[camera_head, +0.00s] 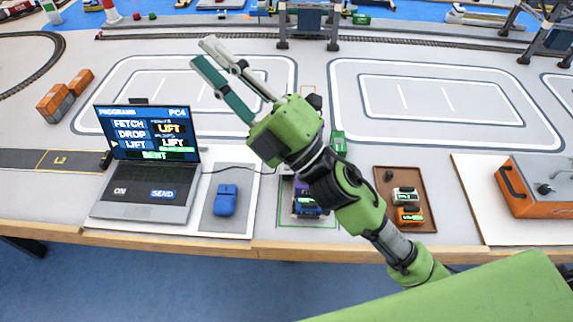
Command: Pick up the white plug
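My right gripper (202,53) is up over the table, left of the middle, pointing to the far left. Its two fingers, one teal and one pale, stand apart with nothing between them. It is well away from the tray. My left gripper is not in view.
A laptop (147,165) and a blue mouse (226,200) are at the front left. An orange box (542,187) stands right of the tray. A small dark knob (388,175) is in the tray. Gantry frames (308,25) and rails are at the back.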

